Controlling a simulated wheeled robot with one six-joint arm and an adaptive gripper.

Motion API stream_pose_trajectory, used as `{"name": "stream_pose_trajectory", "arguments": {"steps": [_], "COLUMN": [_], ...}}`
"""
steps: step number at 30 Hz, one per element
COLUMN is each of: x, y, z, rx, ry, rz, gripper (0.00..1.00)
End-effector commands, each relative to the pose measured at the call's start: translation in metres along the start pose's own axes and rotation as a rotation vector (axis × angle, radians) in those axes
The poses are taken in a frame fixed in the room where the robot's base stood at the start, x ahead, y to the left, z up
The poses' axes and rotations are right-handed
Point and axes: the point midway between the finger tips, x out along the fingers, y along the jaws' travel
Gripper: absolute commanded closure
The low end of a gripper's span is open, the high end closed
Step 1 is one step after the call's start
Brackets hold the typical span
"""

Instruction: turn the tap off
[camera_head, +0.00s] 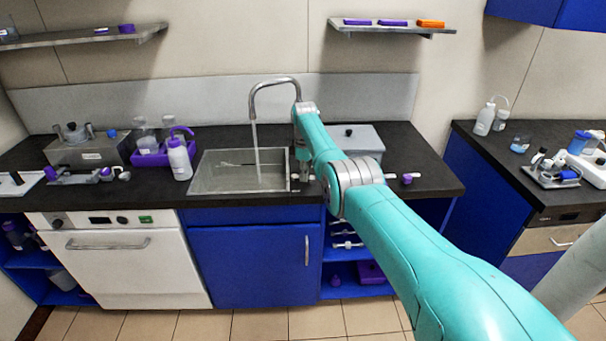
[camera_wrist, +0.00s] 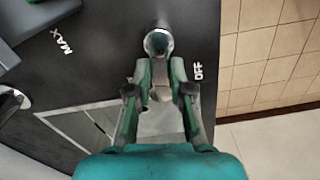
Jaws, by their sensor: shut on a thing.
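The curved metal tap spout (camera_head: 272,82) arches over the sink (camera_head: 206,187) in the head view, and a stream of water (camera_head: 256,150) runs from it. In the wrist view, my gripper (camera_wrist: 160,70) is shut on the metal tap handle (camera_wrist: 158,42), with one finger on each side of it. The handle's round end shows just beyond the fingertips. The label OFF (camera_wrist: 197,71) is on the dark counter close to the right of the fingers. The label MAX (camera_wrist: 61,41) is farther off at upper left. In the head view, my arm hides most of the handle.
A purple tray with bottles (camera_head: 150,158) and a white wash bottle (camera_head: 180,160) stand left of the sink. A grey box (camera_head: 358,141) stands behind my arm on the right. The dark counter (camera_head: 425,172) has some free room at its right end.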

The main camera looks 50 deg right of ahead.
Motion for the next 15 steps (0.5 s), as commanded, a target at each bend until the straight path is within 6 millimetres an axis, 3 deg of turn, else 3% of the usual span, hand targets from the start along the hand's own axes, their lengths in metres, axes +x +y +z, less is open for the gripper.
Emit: {"name": "stream_pose_trajectory", "arguments": {"steps": [15], "x": [-0.0005], "y": [-0.0003], "z": [-0.0018], "rx": [-0.205], "ry": [0.002], "rz": [0.002], "gripper": [1.00]}}
